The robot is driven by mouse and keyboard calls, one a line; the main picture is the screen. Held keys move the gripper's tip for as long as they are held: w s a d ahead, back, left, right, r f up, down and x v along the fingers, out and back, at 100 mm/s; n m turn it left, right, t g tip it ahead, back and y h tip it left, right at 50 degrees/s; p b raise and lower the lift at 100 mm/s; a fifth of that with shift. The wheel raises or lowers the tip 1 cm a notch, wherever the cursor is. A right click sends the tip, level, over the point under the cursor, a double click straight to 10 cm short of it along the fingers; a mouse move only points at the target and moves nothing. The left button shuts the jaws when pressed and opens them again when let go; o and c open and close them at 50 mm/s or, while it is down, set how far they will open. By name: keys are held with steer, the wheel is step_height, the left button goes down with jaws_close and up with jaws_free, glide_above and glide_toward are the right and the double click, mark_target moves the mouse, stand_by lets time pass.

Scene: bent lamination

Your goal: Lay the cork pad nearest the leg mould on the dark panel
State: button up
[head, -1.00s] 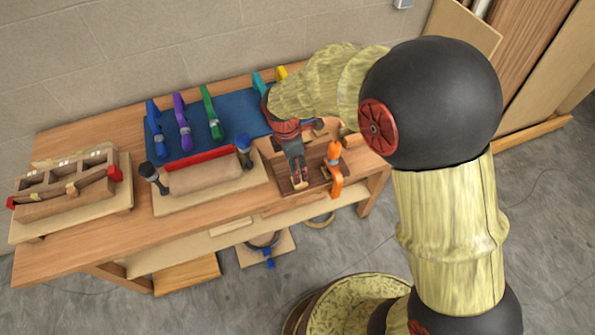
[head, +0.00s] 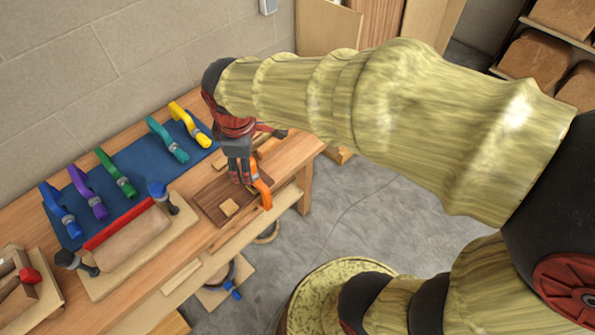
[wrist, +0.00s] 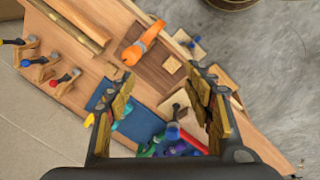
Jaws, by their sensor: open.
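The dark panel (head: 209,203) lies on the workbench; it also shows in the wrist view (wrist: 146,73). A small square tan cork pad (head: 229,207) lies flat near the panel's front edge, and the wrist view shows it (wrist: 172,65) apart from my fingers. The likely leg mould, a rounded tan block (head: 133,238) on a board, is left of the panel.
A blue mat (head: 137,160) with several coloured clamps lies along the back. Dark-knobbed clamps (head: 163,195) stand at the mould's ends. A wooden form (head: 22,290) is at far left. Long wooden strips (wrist: 85,25) lie beyond the orange clamp. Grey floor (head: 340,215) is open to the right.

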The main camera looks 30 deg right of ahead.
steer(key=s+d+r+m+t, duration=0.1)
steer(key=s+d+r+m, duration=0.2)
steer(key=s+m, duration=0.3)
steer(key=s+d+r+m+t, duration=0.2)
steer(key=s+d+r+m, duration=0.1)
steer(key=s, duration=0.4)
steer(key=d+m, duration=0.1)
steer(key=m, duration=0.1)
steer(key=shift+s+r+m, duration=0.15)
steer(key=shift+r+m, duration=0.1)
steer(key=shift+m, duration=0.15)
steer(key=shift+f, duration=0.1)
steer(key=shift+f+b, duration=0.9)
steer(key=shift+b, duration=0.15)
